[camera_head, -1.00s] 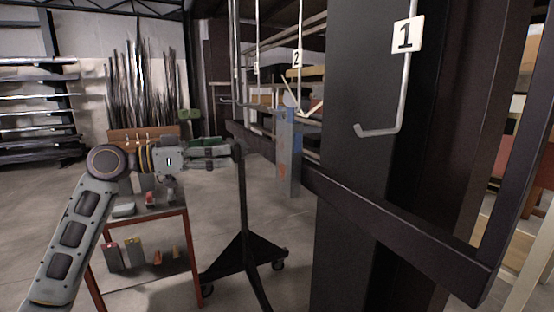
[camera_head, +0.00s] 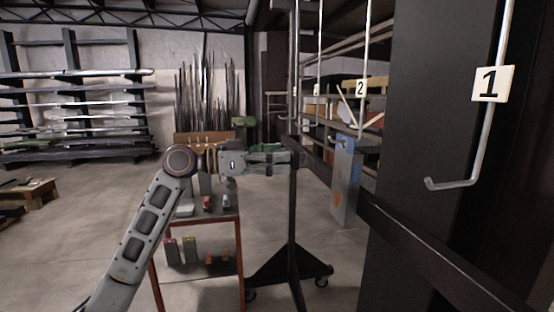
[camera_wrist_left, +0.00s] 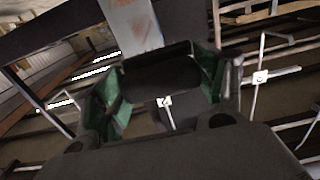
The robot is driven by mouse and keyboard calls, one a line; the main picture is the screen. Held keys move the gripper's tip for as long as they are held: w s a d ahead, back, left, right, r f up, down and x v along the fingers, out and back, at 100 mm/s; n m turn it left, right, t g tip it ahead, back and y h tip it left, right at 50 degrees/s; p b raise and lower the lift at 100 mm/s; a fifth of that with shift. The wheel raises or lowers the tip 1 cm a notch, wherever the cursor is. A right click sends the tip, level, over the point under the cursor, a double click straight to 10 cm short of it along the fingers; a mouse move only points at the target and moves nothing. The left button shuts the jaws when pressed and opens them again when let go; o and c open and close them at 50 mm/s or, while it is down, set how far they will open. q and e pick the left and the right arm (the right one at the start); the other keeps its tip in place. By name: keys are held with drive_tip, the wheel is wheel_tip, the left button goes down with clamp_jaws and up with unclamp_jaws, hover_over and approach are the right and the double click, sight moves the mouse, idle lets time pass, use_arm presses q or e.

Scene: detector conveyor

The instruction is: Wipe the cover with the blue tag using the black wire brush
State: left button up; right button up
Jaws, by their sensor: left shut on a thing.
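The cover (camera_head: 346,185) is a narrow grey panel hanging upright on the dark rack, with a blue tag (camera_head: 349,146) near its top and an orange-brown stain lower down. My left gripper (camera_head: 288,155) points right, level with the cover's upper part and, in the picture, left of it. In the left wrist view, its green-sided fingers are shut on a black block, apparently the black wire brush (camera_wrist_left: 160,72). The stained cover (camera_wrist_left: 131,22) shows beyond it at the top. Bristles and any contact cannot be made out. My right gripper is not in view.
A dark rack beam (camera_head: 440,262) and wide post (camera_head: 425,120) fill the right, with a hook labelled 1 (camera_head: 492,84). A wheeled black stand base (camera_head: 290,262) is below my gripper. A red-legged table (camera_head: 217,215) with small items stands behind my arm. Open floor lies left.

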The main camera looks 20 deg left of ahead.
use_arm(q)
wheel_tip(320, 180, down, 10)
drive_tip(key=shift+w+d, duration=0.25)
drive_tip(key=shift+d, duration=0.15)
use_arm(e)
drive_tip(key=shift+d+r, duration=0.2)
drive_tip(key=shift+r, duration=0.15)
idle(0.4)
use_arm(q)
drive_tip(key=shift+f, duration=0.1)
drive_tip(key=shift+w+d, duration=0.15)
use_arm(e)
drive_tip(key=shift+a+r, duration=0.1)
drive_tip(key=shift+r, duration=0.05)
use_arm(q)
drive_tip(key=shift+p+x, duration=1.95)
drive_tip(key=shift+x, duration=0.8)
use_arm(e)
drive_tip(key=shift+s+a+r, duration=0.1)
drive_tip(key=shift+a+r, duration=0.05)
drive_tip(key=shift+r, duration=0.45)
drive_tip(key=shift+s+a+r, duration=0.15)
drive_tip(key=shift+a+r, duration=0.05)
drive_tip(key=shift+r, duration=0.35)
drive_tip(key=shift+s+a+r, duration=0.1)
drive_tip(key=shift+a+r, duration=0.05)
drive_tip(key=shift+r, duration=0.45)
